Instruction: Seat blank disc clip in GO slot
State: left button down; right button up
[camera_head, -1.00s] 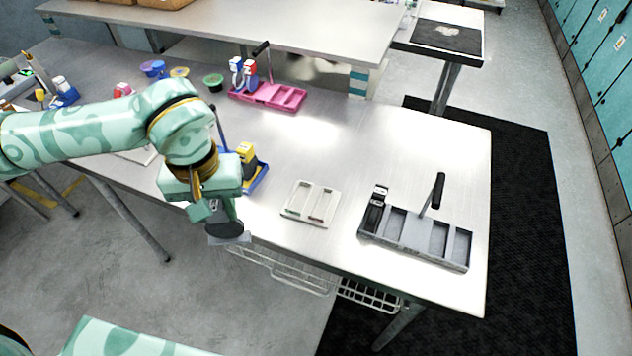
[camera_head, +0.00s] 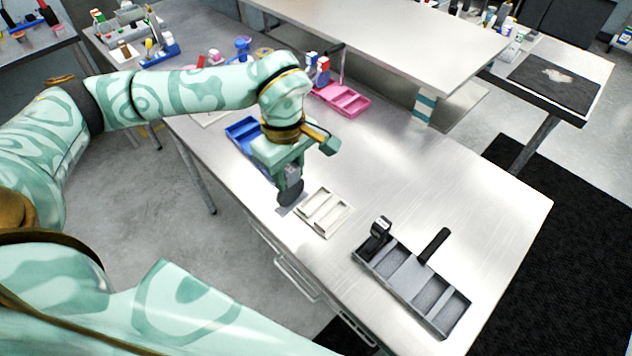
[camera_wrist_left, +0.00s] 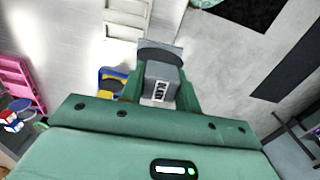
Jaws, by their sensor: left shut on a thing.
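My left gripper (camera_head: 290,174) is shut on the blank disc clip (camera_head: 290,192), a grey block with a dark round disc on its lower end. In the left wrist view the clip (camera_wrist_left: 160,82) sits between the green fingers (camera_wrist_left: 160,95), with a dark label on its grey face. The clip hangs near the table's front edge, left of a white two-slot tray (camera_head: 323,211). The tray's slots carry small coloured marks in the earlier head view; I cannot read which is GO. The tray also shows in the wrist view (camera_wrist_left: 128,18). My right gripper is not in view.
A grey caddy (camera_head: 432,320) with a black clip (camera_head: 376,236) and a raised handle stands right of the tray. A blue caddy (camera_head: 240,130) and a pink caddy (camera_head: 350,101) stand farther back. The table's right part (camera_head: 460,190) is clear.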

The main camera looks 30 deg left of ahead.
pick_arm(q)
jog(key=w+d+f, duration=0.1)
jog(key=w+f, duration=0.8)
jog(key=f, duration=0.1)
jog(key=shift+f, duration=0.4)
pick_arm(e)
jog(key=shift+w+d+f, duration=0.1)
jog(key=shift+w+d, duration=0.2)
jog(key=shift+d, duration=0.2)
pick_arm(q)
jog(key=shift+f, duration=0.1)
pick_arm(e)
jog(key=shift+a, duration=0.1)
pick_arm(q)
jog(key=c, duration=1)
grip_release()
notch_tip(320, 180, up, 12)
jog(key=shift+r, duration=0.15)
